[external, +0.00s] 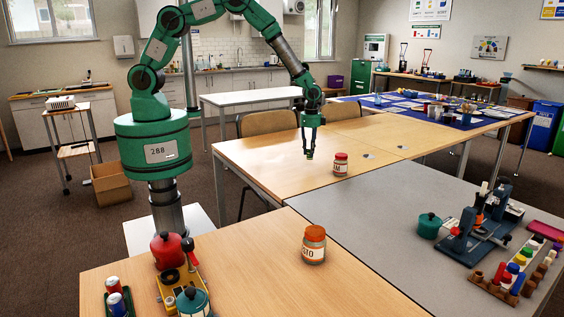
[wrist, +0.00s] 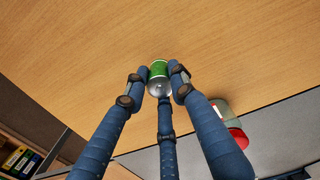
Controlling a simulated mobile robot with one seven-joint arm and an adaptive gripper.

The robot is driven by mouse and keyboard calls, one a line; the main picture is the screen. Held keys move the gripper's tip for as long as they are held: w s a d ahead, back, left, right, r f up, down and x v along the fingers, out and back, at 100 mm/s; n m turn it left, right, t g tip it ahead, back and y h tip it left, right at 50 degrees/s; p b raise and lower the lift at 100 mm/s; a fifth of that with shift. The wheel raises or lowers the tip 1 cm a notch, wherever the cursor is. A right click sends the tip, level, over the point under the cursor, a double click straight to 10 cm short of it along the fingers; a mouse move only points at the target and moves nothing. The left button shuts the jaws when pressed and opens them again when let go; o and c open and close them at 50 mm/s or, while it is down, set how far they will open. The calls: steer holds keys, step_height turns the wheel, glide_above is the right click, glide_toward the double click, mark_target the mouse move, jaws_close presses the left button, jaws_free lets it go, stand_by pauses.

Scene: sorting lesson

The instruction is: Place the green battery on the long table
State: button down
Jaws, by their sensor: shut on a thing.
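The green battery (wrist: 158,70) is a short cylinder with a green side and a silver end. It sits between the fingertips of my gripper (wrist: 157,84), which is shut on it; the blue fingers press around it. In the external view the battery (external: 309,155) shows as a small green spot below my gripper (external: 311,138). It is over the long wooden table (external: 262,160), left of a red-lidded jar. I cannot tell whether the battery's lower end touches the tabletop.
The red-lidded jar (external: 341,164) stands close to the right of the battery. A grey table (external: 395,205) adjoins in front. An orange-lidded jar (external: 314,245) stands on the nearer wooden table. Chairs (external: 268,122) are at the far side. The wood left of my gripper is clear.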

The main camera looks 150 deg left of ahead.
mark_target(309, 155)
steer(key=shift+d+f, duration=0.15)
steer(key=shift+f, duration=1.25)
steer(key=shift+f, duration=0.15)
steer(key=c, duration=1.4)
jaws_free()
steer(key=shift+c, duration=0.2)
steer(key=shift+s, duration=0.1)
steer(key=r, duration=0.7)
steer(key=r+p, duration=0.1)
steer(key=r, duration=0.5)
steer(key=shift+w+a+r, duration=0.2)
steer(key=shift+r, duration=0.2)
